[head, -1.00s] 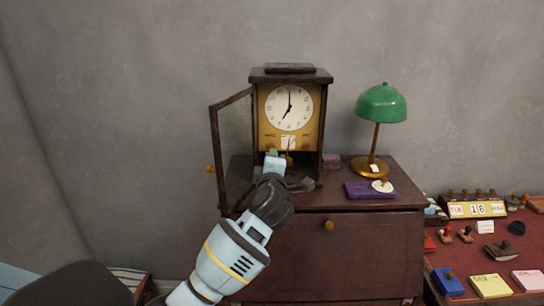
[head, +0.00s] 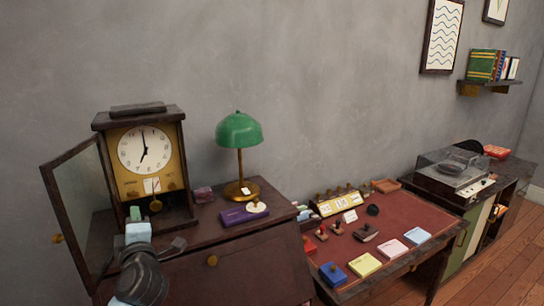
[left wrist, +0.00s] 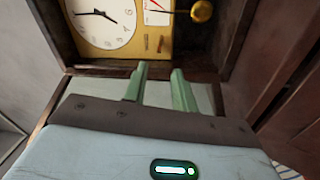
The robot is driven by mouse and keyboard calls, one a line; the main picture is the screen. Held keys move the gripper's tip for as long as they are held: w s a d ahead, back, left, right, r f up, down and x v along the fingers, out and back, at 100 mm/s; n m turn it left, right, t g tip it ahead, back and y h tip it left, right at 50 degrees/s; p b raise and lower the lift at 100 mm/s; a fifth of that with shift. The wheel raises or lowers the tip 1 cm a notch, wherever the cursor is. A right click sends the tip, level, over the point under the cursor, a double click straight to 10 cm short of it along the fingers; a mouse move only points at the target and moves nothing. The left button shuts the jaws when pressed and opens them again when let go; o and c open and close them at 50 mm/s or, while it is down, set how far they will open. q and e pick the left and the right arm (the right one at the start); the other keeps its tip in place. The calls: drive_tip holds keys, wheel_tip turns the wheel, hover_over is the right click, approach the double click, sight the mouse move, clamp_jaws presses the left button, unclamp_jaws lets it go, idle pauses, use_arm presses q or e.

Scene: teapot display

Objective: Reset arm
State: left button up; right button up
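My left gripper (head: 136,214) is in front of the lower part of a wooden clock (head: 183,160) in the head view. In the left wrist view, the two green fingers of my left gripper (left wrist: 160,80) are apart, with nothing between them. The clock's white dial (left wrist: 103,20) and brass pendulum bob (left wrist: 201,11) show beyond the fingertips. The clock's glass door (head: 84,210) is swung open to the left. I cannot tell whether the fingers touch the clock. My right gripper is in neither view.
The clock stands on a dark red cabinet (head: 265,258) with a green lamp (head: 239,130) and a purple box (head: 236,217). To the right, a desk (head: 400,215) holds stamps, colored pads and a calendar. A record player (head: 455,170) stands farther right.

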use_arm(q)
drive_tip(key=s+d+f+m+t+h, duration=0.1)
drive_tip(key=s+d+f+m+h, duration=0.6)
drive_tip(key=s+f+m, duration=0.4)
drive_tip(key=s+d+f+m+h, duration=0.6)
drive_tip(key=s+d+f+m, duration=0.2)
drive_tip(key=f, duration=0.5)
drive_tip(key=s+f+m+g+y, duration=0.1)
drive_tip(key=s+f+m+g, duration=0.3)
drive_tip(key=s+f, duration=1.1)
drive_tip(key=s+g, duration=0.2)
drive_tip(key=g, duration=0.1)
drive_tip(key=shift+a+m+g, duration=0.15)
drive_tip(key=shift+m+g, duration=0.15)
drive_tip(key=shift+m, duration=0.1)
